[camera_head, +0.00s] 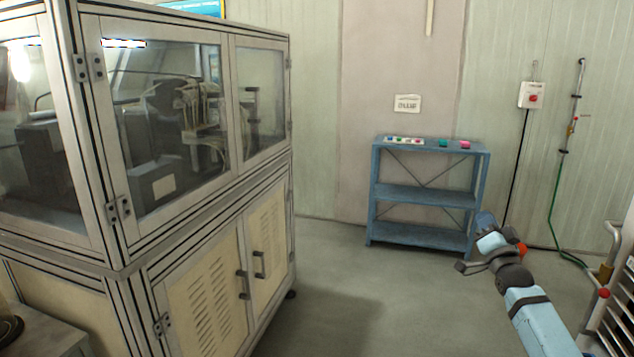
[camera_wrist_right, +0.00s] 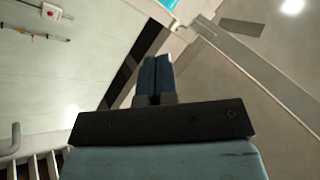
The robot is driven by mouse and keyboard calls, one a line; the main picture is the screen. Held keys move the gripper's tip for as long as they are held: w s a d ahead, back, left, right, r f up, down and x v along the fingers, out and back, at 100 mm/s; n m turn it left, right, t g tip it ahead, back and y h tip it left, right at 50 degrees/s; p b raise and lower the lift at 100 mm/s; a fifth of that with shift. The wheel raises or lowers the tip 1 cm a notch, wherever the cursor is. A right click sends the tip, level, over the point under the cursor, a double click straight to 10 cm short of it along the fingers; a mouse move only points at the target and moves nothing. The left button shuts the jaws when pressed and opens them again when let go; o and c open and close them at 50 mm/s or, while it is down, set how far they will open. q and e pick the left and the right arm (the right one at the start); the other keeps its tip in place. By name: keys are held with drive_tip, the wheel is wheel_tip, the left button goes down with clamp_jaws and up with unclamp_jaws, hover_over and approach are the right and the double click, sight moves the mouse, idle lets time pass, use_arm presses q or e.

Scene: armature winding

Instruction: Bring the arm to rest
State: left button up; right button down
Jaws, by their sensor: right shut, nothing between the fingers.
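My right arm comes in from the lower right of the head view. Its gripper (camera_head: 486,220) points up in front of the right end of a blue shelf rack and covers part of it. In the right wrist view the two dark fingers (camera_wrist_right: 154,78) lie together, shut, with nothing between them. Behind them the wrist view shows wall, ceiling and a slanting beam. My left gripper is in neither view.
A glazed machine cabinet (camera_head: 137,230) fills the left. The blue shelf rack (camera_head: 425,195) stands at the back wall with small coloured items on top. A red-button box (camera_head: 533,95) and a green hose (camera_head: 552,215) hang at right. A railed cart (camera_head: 620,290) stands lower right. Middle floor is clear.

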wheel_tip(320, 180, down, 10)
drive_tip(key=w+d+n+g+h, duration=0.1)
drive_tip(key=d+n+g+h, duration=0.2)
drive_tip(key=n+g, duration=0.5)
drive_tip(key=s+a+f+n+g+y, duration=0.1)
drive_tip(key=s+a+f+y, duration=0.1)
drive_tip(key=s+a+f, duration=0.9)
drive_tip(key=s+a+f+n+g+y, duration=0.15)
drive_tip(key=s+a+f, duration=0.55)
drive_tip(key=s+f, duration=0.7)
drive_tip(key=s+a+f+m+g+y, duration=0.1)
drive_tip(key=s+a, duration=0.3)
drive_tip(key=s, duration=0.7)
drive_tip(key=s+a+f+m+g+y, duration=0.1)
drive_tip(key=s+a, duration=0.3)
drive_tip(key=s, duration=0.7)
use_arm(q)
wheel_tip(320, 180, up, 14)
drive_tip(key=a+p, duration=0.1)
drive_tip(key=p, duration=1.5)
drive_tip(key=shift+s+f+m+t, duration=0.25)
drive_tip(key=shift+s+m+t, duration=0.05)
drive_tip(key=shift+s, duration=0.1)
use_arm(e)
wheel_tip(320, 180, up, 14)
drive_tip(key=s, duration=0.2)
drive_tip(key=shift+d+n, duration=0.2)
drive_tip(key=shift+n, duration=0.25)
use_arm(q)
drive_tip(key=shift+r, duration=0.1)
